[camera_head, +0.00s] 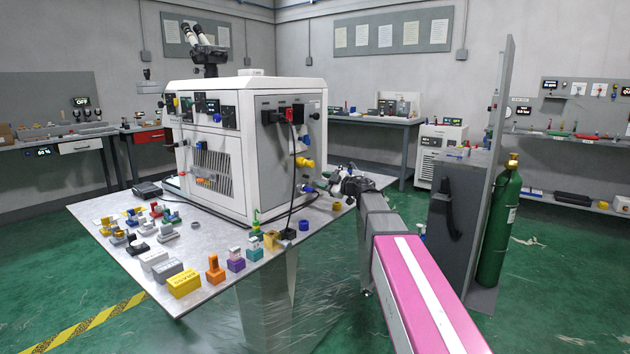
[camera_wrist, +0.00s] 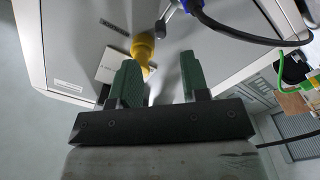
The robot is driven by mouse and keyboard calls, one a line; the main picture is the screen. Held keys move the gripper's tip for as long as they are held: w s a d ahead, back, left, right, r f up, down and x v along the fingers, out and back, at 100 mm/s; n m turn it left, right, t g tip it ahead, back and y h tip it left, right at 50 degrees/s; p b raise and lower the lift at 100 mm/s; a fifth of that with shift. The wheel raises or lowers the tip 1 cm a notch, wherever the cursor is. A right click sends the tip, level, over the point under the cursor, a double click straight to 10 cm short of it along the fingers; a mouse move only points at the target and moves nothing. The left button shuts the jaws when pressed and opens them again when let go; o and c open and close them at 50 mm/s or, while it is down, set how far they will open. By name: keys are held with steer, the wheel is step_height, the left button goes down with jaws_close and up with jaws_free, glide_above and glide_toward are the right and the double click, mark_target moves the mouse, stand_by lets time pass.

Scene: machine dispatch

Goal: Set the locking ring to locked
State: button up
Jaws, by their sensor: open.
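The white machine (camera_head: 245,150) stands on a metal table, its right side panel carrying several coloured fittings and a black cable. I cannot tell surely which fitting is the locking ring. A yellow fitting (camera_head: 304,163) sticks out of that panel; a yellow fitting also shows in the wrist view (camera_wrist: 143,48), beside a small pale label plate. A blue connector (camera_wrist: 193,5) with a dark cable is above right of it there. My gripper (camera_head: 328,190) is close to the lower right of the panel. In the wrist view its green fingers (camera_wrist: 160,82) are apart and empty, with the yellow fitting ahead between them.
The metal table (camera_head: 215,240) holds several coloured blocks and small parts along its front. The black cable (camera_head: 293,185) hangs down the panel to the table, left of my gripper. A grey upright panel (camera_head: 497,160) and a green gas cylinder (camera_head: 498,230) stand at the right.

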steer(key=v, duration=0.3)
steer(key=shift+s+d, duration=0.2)
steer(key=shift+d, duration=0.05)
steer(key=d+f+m+t+h, duration=0.7)
steer(key=d+f+m+h, duration=0.15)
steer(key=m+h, duration=0.25)
steer(key=s+d+f+m+g+h, duration=0.3)
steer(key=s+f, duration=0.1)
steer(key=f, duration=0.2)
steer(key=s+d+f+m+g+h, duration=0.3)
steer(key=s+d+f+m, duration=0.1)
steer(key=f, duration=0.3)
steer(key=s+a+f+g+y, duration=0.1)
steer(key=s+a+f+g, duration=0.1)
steer(key=s+f+g, duration=0.4)
steer(key=s+a+f+m+g+y, duration=0.1)
steer(key=s+a+f+g, duration=0.2)
steer(key=s, duration=1.4)
step_height(320, 180, down, 7)
steer(key=g, duration=0.3)
steer(key=shift+s+y, duration=0.3)
steer(key=shift+y, duration=0.1)
